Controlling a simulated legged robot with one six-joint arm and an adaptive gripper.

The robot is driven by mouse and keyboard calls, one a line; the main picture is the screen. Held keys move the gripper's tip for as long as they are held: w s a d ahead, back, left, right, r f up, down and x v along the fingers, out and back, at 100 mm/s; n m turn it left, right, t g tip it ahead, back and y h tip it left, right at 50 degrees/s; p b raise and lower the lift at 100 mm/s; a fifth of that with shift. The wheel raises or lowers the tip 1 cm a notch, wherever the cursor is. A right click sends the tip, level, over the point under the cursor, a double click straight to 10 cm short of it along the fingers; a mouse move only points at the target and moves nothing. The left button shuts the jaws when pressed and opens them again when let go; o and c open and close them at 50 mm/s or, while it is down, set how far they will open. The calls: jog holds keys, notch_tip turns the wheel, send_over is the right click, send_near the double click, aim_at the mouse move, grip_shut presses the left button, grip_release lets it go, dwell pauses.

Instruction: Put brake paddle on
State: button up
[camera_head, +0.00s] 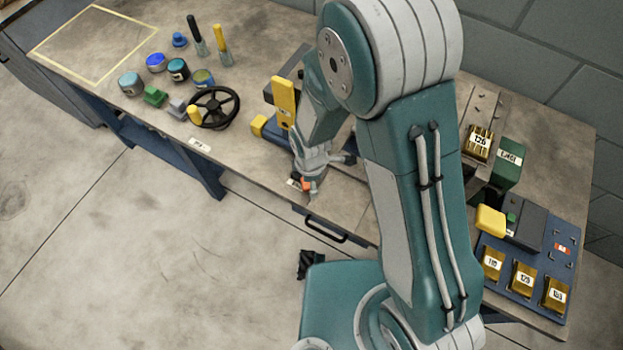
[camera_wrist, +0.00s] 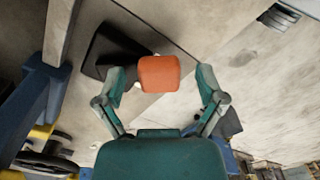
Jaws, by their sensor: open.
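An orange block with rounded corners (camera_wrist: 159,74), which looks like the brake paddle, sits between the fingers of my gripper (camera_wrist: 161,76) in the wrist view. The fingers are spread, with a gap showing on both sides of the block. In the head view the orange piece (camera_head: 306,185) shows small at the bench's front edge, beside my gripper (camera_head: 316,178). Its mounting is hidden. A tall yellow paddle (camera_head: 284,98) also stands upright on the bench, left of my arm; no label on either piece names the brake.
A black handwheel (camera_head: 214,107), several jars and a taped square (camera_head: 95,42) lie left on the bench. A black drawer handle (camera_head: 326,229) is below the edge. A blue board (camera_head: 508,277) with several brass blocks is at right. The floor at left is clear.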

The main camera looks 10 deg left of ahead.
jog(key=shift+a+f, duration=0.15)
jog(key=shift+a, duration=0.6)
jog(key=shift+d, duration=0.45)
jog(key=c, duration=1)
jog(key=shift+s+d, duration=0.1)
jog(key=shift+d, duration=0.15)
jog(key=shift+c, duration=0.7)
jog(key=shift+a, duration=0.15)
